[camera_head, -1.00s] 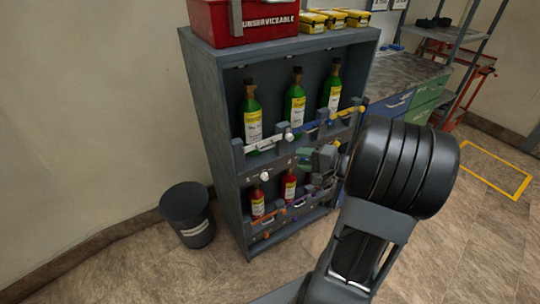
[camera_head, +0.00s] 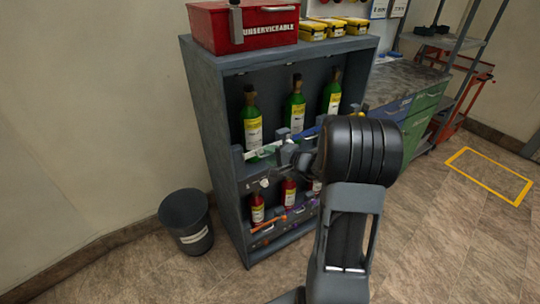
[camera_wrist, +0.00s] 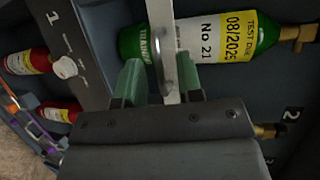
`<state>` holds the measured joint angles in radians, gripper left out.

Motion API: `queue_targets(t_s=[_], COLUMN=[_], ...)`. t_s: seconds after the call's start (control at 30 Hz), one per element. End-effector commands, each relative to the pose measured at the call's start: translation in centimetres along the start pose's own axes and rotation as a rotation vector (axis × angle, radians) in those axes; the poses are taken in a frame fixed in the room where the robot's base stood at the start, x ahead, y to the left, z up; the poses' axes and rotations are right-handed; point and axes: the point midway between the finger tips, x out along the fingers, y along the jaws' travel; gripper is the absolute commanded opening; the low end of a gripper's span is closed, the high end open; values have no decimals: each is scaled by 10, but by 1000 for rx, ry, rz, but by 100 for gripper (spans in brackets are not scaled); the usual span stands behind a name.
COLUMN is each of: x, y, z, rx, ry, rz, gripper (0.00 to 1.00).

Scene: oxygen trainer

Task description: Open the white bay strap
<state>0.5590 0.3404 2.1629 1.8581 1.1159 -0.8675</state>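The white bay strap (camera_head: 262,151) crosses the front of the left green bottle (camera_head: 252,122) on the upper shelf of the grey rack. In the wrist view the strap (camera_wrist: 162,14) runs down between my fingers, with a curved metal handle (camera_wrist: 158,58) on it. My gripper (camera_wrist: 159,82) has green fingertips standing apart, one on each side of the strap and handle. Firm contact with either cannot be made out. In the head view my gripper (camera_head: 287,153) is at the strap's right end, partly hidden by my wrist. The bottle labelled No 21 (camera_wrist: 212,42) lies behind the strap.
A red case (camera_head: 215,30) is on top. A dark bin (camera_head: 187,222) stands left of the rack.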

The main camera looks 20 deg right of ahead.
Motion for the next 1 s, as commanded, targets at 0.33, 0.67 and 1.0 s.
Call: queue_targets(t_s=[0.33,0.67,1.0], x=[3,2,2], y=[0,0,0], z=[0,0,0], rx=[0,0,0], ry=[0,0,0], rz=[0,0,0], gripper=[34,2,0])
